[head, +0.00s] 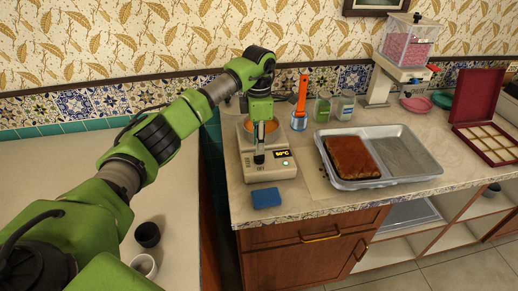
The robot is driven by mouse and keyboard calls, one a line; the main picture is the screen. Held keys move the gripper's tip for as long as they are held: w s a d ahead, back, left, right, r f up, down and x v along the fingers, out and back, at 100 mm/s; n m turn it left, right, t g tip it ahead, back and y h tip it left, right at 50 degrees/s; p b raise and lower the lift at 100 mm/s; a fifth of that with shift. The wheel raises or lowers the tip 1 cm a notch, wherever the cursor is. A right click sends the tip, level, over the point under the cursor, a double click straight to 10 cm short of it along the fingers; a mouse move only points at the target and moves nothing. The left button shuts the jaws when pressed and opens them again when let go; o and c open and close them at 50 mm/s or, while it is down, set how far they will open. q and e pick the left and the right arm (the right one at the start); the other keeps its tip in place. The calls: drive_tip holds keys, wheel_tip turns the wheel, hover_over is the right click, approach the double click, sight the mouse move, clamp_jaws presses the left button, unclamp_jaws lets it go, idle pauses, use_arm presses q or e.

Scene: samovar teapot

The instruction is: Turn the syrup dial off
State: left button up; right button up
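A pale countertop heater (268,171) stands on the counter with a round pan (243,127) of amber liquid on it. A small dark display (283,154) on its front is lit with orange digits. A small greenish-white lit spot (285,163) sits below the display; I cannot tell whether it is the dial or a lamp. My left gripper (259,158) points down in front of the pan, its dark fingers at the heater's front panel, left of the display. The fingers hide part of the panel, and whether they touch it is unclear. My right gripper is out of view.
A blue sponge (266,199) lies in front of the heater. To the right is a metal tray (408,157) with a brown cake (352,157). Behind stand an orange-handled utensil (301,95) in a blue holder and two jars (334,108). Two cups (146,248) stand at left.

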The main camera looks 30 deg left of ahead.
sight(259, 158)
use_arm(q)
drive_tip(key=shift+f+p, duration=0.3)
drive_tip(key=shift+f, duration=1.85)
clamp_jaws()
